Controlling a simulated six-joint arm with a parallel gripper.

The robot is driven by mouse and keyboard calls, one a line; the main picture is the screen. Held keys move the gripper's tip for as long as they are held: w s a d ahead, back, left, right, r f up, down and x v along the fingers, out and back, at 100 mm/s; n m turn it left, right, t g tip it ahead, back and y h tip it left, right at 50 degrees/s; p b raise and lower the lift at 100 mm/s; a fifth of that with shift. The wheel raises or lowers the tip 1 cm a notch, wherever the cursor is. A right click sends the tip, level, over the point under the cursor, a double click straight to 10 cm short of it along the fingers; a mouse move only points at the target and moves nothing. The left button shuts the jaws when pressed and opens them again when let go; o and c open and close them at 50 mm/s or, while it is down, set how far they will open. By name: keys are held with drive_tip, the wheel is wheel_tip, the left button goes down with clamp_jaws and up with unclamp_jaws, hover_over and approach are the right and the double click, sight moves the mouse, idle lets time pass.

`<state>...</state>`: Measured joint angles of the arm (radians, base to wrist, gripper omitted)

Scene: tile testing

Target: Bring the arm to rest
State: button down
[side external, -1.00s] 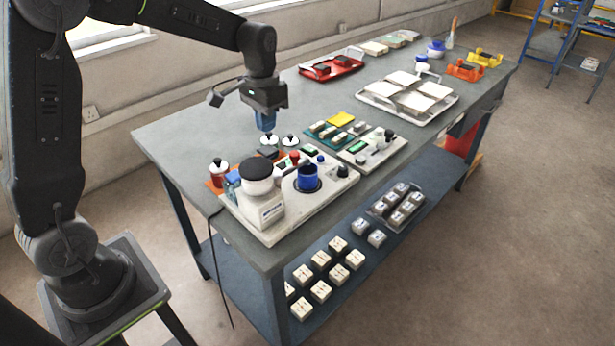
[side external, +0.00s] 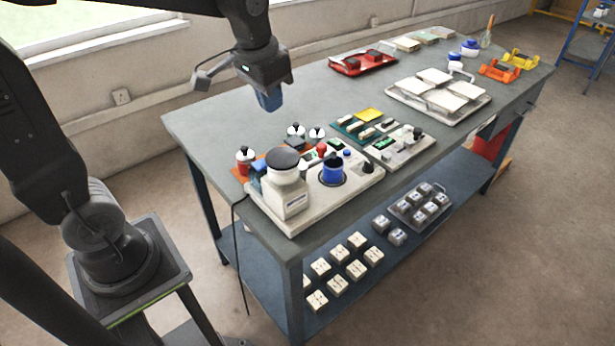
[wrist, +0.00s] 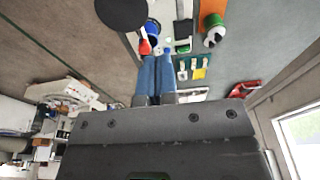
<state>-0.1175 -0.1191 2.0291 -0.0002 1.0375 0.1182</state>
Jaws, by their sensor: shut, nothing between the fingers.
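My gripper (side external: 270,100) hangs above the back left part of the grey workbench (side external: 210,125), fingers pointing down, clear of the bench top. Its blue fingers are shut with nothing between them. In the wrist view the two blue fingers (wrist: 156,75) lie side by side. Below and in front of my gripper in the side view stands the white testing machine (side external: 290,195) with a dark round top and a blue cup (side external: 332,170). Nothing touches my gripper.
Small bottles with dark caps (side external: 245,158) stand beside the machine. A control panel (side external: 400,148), a teal tray (side external: 350,130), a red tray (side external: 350,68) and a metal tray of white tiles (side external: 440,95) lie further right. Blocks (side external: 355,270) sit on the lower shelf.

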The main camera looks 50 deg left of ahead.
drive_tip(key=s+d+t, duration=0.3)
drive_tip(key=s+d, duration=0.1)
drive_tip(key=s, duration=0.9)
drive_tip(key=shift+s, duration=0.25)
